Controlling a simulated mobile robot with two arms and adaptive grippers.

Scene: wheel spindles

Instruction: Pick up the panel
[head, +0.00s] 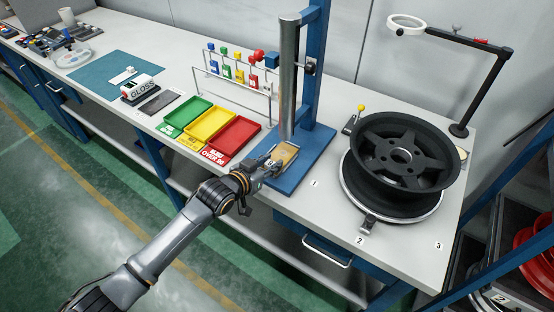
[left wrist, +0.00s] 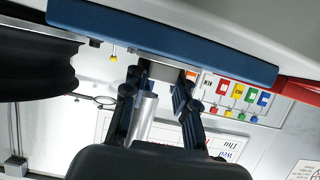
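A small tan panel (head: 286,153) lies at the blue base (head: 303,163) of the stand, in front of its upright metal cylinder (head: 289,80). My left gripper (head: 274,164) is at the panel's near edge in the head view. In the left wrist view, the fingers (left wrist: 163,78) stand apart, one on each side of a greyish flat piece (left wrist: 162,73) that seems to be the panel. I cannot tell whether they press on it. The blue base also shows above them there (left wrist: 90,22). My right gripper is not in view.
Green (head: 185,116), yellow (head: 209,128) and red (head: 232,139) trays sit left of the stand, by a rack of coloured tags (head: 236,72). A black wheel rim (head: 405,150) on a turntable and a magnifier lamp (head: 407,24) stand right. Bench surface between stand and wheel is mostly clear.

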